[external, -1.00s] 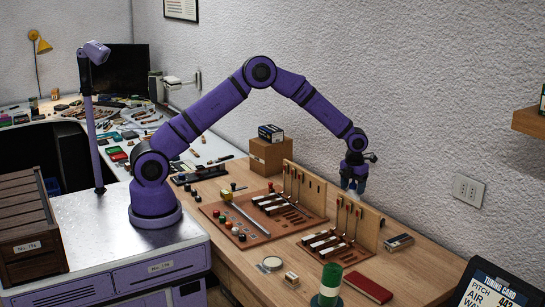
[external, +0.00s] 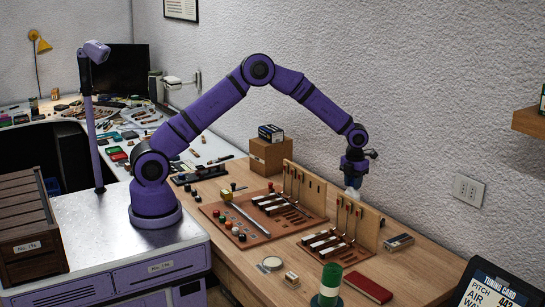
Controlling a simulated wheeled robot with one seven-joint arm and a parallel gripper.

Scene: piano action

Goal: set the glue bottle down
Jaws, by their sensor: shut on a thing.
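My gripper (external: 353,181) points down at the end of the purple arm, over the back of the workbench. It is shut on a small pale thing, which I take to be the glue bottle (external: 352,191). Only a little of the bottle shows below the fingers. It is just above or behind the top edge of the nearer wooden upright board (external: 370,228). I cannot tell whether its lower end touches anything.
Piano-action parts and a longer board stand on a brown tray (external: 234,236). Cardboard box (external: 268,155) is behind. A green cylinder (external: 330,279), red book (external: 368,287) and small grey box (external: 398,242) are on the bench. The wall is close behind the gripper.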

